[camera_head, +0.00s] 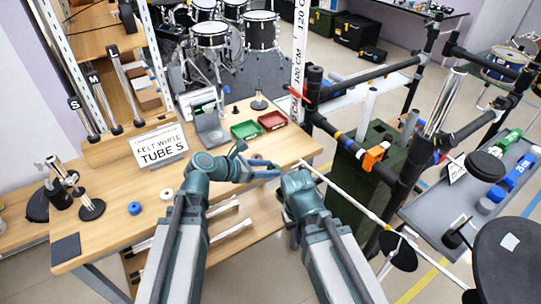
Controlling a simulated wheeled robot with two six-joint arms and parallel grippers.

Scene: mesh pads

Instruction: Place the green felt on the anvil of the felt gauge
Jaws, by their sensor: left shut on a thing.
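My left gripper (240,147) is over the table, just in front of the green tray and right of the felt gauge. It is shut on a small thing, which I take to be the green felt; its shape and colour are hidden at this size. No loose green felt shows elsewhere. The grey felt gauge (210,128) stands on the table with an upright display; I cannot make out its anvil clearly. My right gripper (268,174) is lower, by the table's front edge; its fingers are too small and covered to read.
A green tray (245,130) and a red tray (272,121) lie behind. A dark-based stand (259,104) is at the back.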

